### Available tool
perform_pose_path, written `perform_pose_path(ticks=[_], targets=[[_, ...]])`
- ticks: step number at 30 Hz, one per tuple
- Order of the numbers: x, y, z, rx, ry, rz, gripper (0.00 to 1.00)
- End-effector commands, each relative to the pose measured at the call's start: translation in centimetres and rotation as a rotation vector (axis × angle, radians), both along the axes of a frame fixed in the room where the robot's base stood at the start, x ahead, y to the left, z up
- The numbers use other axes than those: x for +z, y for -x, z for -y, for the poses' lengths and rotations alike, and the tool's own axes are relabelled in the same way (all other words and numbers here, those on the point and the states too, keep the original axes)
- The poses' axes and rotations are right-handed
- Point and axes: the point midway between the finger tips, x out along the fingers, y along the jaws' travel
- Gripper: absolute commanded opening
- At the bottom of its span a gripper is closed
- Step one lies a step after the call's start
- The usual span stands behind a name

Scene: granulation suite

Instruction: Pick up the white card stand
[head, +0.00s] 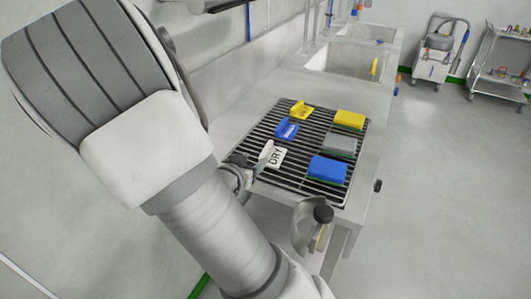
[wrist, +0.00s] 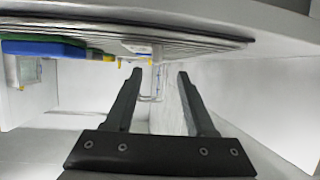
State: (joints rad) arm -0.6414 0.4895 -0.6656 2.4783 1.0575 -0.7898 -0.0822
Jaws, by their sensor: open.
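The white card stand (head: 273,154) with "DRY" in black letters stands on the near left part of the black-slatted rack (head: 262,133). In the head view my gripper is largely hidden behind my arm, at the rack's near left edge, close to the card stand. In the wrist view my gripper (wrist: 160,72) is open, with nothing between its fingers. A pale shape ahead of the fingertips in the wrist view may be the card stand, but I cannot tell for sure.
A blue card stand (head: 286,130) and a yellow one (head: 301,110) stand farther back in the same row. To the right lie a blue sponge (head: 328,169), a grey sponge (head: 339,145) and a yellow sponge (head: 349,119). A sink (head: 345,60) lies behind; a wall runs along the left.

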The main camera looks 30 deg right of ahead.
Motion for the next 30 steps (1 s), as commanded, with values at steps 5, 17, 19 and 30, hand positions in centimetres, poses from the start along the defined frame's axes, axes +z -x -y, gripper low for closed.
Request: perform_pose_path(ticks=[5, 17, 19, 30], targets=[[-0.6, -0.6, 1.0, -0.001, 0.0, -0.002, 0.55], [-2.6, -2.8, 4.8, -0.001, -0.001, -0.001, 0.55], [-2.6, -2.9, 4.9, 0.0, 0.0, -0.001, 0.55], [-2.5, -2.9, 4.9, 0.0, 0.0, -0.001, 0.21]])
